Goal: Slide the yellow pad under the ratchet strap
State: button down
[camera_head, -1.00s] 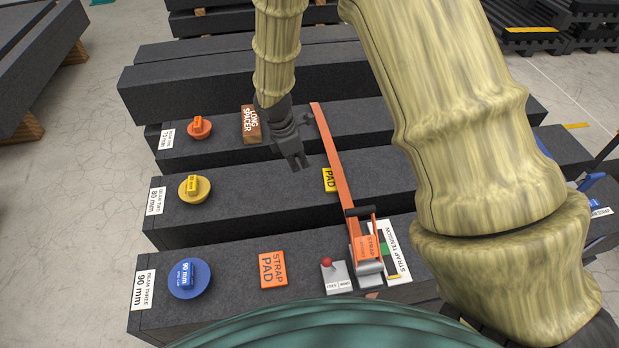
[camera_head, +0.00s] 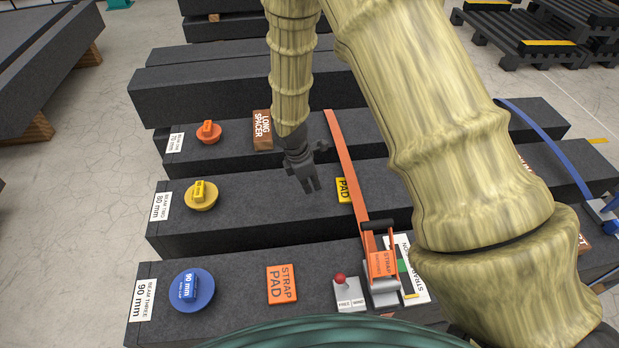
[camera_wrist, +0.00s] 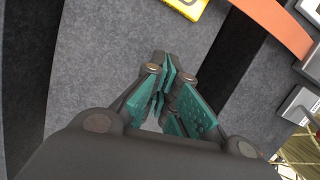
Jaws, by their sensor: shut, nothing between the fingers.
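The yellow pad (camera_head: 344,189) lies on the middle granite beam, its right end against or under the orange ratchet strap (camera_head: 347,165); I cannot tell which. It also shows at the top of the wrist view (camera_wrist: 187,6), beside the strap (camera_wrist: 272,22). The strap runs from the far beam across the middle beam to its ratchet (camera_head: 381,266) on the near beam. My gripper (camera_head: 313,188) is shut and empty, to the left of the yellow pad, and points down toward the middle beam. In the wrist view its teal-padded fingers (camera_wrist: 165,95) are close together.
An orange strap pad (camera_head: 282,285), a red-knobbed lever box (camera_head: 347,292) and a blue 90 mm disc (camera_head: 191,289) sit on the near beam. A yellow disc (camera_head: 200,195) is on the middle beam. A long spacer (camera_head: 262,130) and orange disc (camera_head: 209,132) are on the far beam.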

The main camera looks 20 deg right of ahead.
aim_at(334, 196)
jog(key=p+x, duration=0.1)
jog(key=x, duration=0.4)
jog(key=shift+f, duration=0.1)
jog(key=d, duration=0.2)
jog(key=d+p, duration=0.1)
jog(key=shift+s+d, duration=0.1)
jog(key=shift+s, duration=0.15)
jog(key=shift+d, duration=0.4)
jog(key=shift+s+d, duration=0.1)
jog(key=shift+d, duration=0.8)
jog(key=shift+a+p, duration=0.1)
jog(key=shift+p, duration=0.2)
